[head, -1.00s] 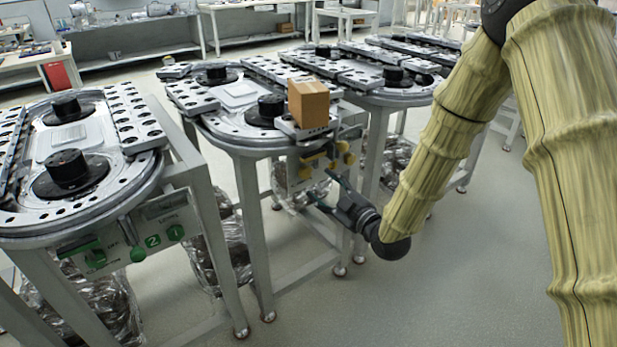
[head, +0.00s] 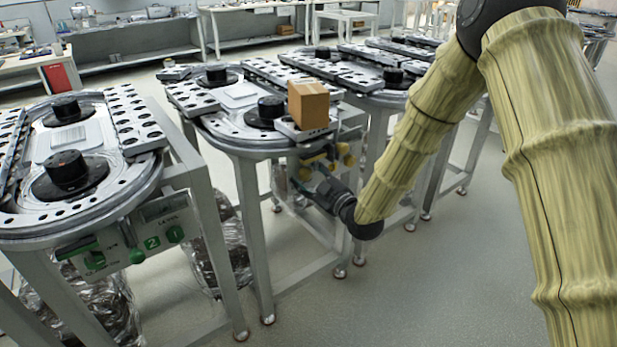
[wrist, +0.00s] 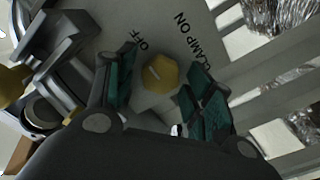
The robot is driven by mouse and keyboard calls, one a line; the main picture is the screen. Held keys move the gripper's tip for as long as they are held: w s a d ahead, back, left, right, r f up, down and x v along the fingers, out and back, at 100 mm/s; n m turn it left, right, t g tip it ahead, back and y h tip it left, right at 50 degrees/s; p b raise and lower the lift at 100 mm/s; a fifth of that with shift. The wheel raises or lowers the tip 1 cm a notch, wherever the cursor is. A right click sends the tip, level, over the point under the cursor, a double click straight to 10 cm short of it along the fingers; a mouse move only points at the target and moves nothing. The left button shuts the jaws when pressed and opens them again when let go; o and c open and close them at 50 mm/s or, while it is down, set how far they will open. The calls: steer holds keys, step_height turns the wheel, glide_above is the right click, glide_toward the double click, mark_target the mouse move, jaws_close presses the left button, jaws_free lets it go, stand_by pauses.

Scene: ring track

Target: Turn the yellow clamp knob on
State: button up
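The yellow clamp knob (wrist: 160,73) is on a grey panel (wrist: 206,15) in the wrist view, between the words OFF and CLAMP ON. Its light mark shows on its face. My gripper (wrist: 158,84) is open, with one green-padded finger on each side of the knob; I cannot tell whether either finger touches it. In the head view my gripper (head: 318,180) is at the front of the middle ring track (head: 240,143), and it hides part of the panel and the knob.
A cardboard box (head: 309,105) sits on the front of the middle track. Another yellow part (wrist: 12,86) shows at the left of the wrist view. A second track (head: 30,235) with green controls (head: 152,242) stands at the left. Open floor (head: 440,280) lies at the front right.

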steer(key=c, duration=0.7)
steer(key=shift+m, duration=0.3)
steer(key=m+p, duration=0.1)
steer(key=m, duration=0.2)
steer(key=shift+r+m, duration=0.1)
steer(key=shift+m, duration=0.3)
steer(key=m+p, duration=0.1)
steer(key=m, duration=0.3)
steer(key=shift+d, duration=0.1)
steer(key=m, duration=0.5)
steer(key=shift+p, duration=0.4)
steer(key=shift+m, duration=2.2)
